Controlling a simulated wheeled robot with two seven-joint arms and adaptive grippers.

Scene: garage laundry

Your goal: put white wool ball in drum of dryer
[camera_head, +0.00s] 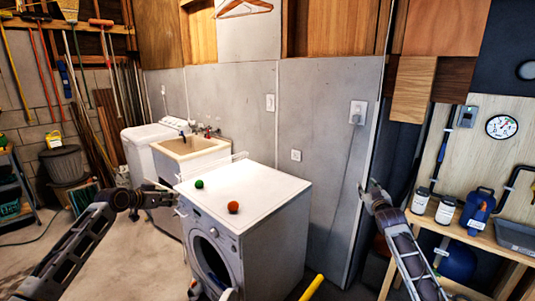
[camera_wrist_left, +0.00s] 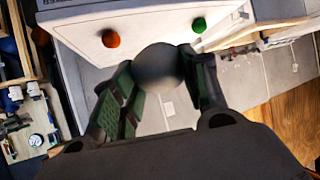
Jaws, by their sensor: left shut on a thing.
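The white wool ball (camera_wrist_left: 160,68) is held between the fingers of my left gripper (camera_wrist_left: 158,82) in the left wrist view, looking grey in shadow. In the head view my left gripper (camera_head: 176,200) is beside the near left corner of the dryer's top, and the ball cannot be made out there. The dryer (camera_head: 272,238) is a white front-loading machine. Its round dark drum opening (camera_head: 210,262) faces front left, below my left gripper. My right gripper (camera_head: 369,188) is raised right of the dryer, apart from it; its finger opening is unclear.
A green ball (camera_head: 199,184) and an orange-red ball (camera_head: 233,207) lie on the dryer's top. A sink (camera_head: 190,147) stands behind it. A workbench (camera_head: 470,243) with bottles is at right. A yellow bar (camera_head: 312,288) is low in front. Floor at left is clear.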

